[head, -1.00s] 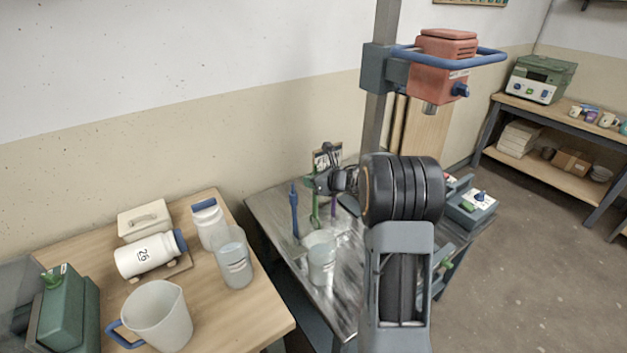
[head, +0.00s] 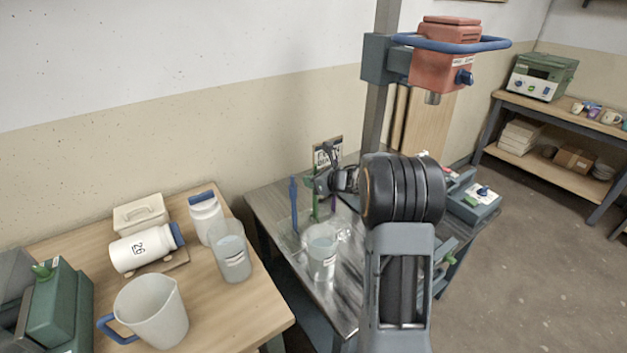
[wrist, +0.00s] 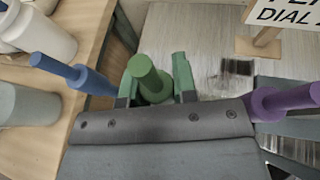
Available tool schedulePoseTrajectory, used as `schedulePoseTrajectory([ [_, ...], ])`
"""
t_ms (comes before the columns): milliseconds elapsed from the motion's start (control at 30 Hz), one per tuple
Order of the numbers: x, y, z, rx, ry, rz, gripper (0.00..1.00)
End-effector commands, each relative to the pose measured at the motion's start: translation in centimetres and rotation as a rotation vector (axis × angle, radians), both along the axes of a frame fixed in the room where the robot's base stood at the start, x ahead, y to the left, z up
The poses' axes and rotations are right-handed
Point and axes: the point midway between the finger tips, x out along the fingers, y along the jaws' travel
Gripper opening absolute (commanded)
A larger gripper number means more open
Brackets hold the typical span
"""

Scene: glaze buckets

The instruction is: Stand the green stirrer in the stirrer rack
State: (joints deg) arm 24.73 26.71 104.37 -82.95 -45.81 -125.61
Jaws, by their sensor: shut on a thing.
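The green stirrer (wrist: 149,78) is between the green-tipped fingers of my gripper (wrist: 154,84) in the wrist view. My gripper is shut on it near its upper end. In the head view my gripper (head: 320,184) is over the metal table, with the green stirrer (head: 316,210) hanging roughly upright below it. A blue stirrer (head: 294,203) stands upright to its left; it also shows in the wrist view (wrist: 75,73). A purple stirrer (wrist: 286,102) is to the right. I cannot clearly make out the stirrer rack or the green stirrer's lower end.
A clear beaker (head: 322,256) stands on the metal table (head: 275,212) in front of the stirrers. A small sign (head: 327,152) stands behind. A red mixer head (head: 445,62) hangs on a column to the right. The wooden table (head: 225,315) at left holds jugs and jars.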

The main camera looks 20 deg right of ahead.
Motion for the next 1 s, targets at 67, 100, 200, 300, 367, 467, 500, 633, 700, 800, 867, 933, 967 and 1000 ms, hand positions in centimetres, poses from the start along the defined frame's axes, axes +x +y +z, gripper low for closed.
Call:
schedulePoseTrajectory([
  [67, 0.02, 0.0, -0.28, 0.0, -0.001, 0.0, 0.03],
  [100, 0.02, 0.0, -0.32, 0.0, -0.001, 0.0, 0.03],
  [200, 0.02, 0.0, -0.34, 0.0, -0.001, 0.0, 0.03],
  [300, 0.01, 0.0, -0.31, 0.0, -0.001, 0.0, 0.03],
  [367, 0.02, 0.0, -0.3, 0.0, -0.001, 0.0, 0.03],
  [467, 0.01, 0.0, -0.31, 0.0, -0.001, 0.0, 0.32],
  [500, 0.01, 0.0, -0.31, 0.0, -0.001, 0.0, 0.36],
  [633, 0.01, -0.01, -0.33, 0.0, -0.001, 0.0, 0.48],
  [700, 0.01, -0.01, -0.34, 0.0, 0.0, 0.0, 0.55],
  [800, 0.01, -0.01, -0.35, 0.0, 0.0, 0.0, 0.56],
  [867, 0.0, 0.0, -0.36, 0.0, 0.0, 0.0, 0.56],
  [933, -0.03, -0.02, -0.4, 0.0, 0.001, 0.0, 0.56],
  [967, -0.08, -0.05, -0.36, 0.0, 0.0, 0.0, 0.56],
  [1000, -0.21, -0.14, -0.28, 0.0, 0.0, -0.001, 0.56],
])
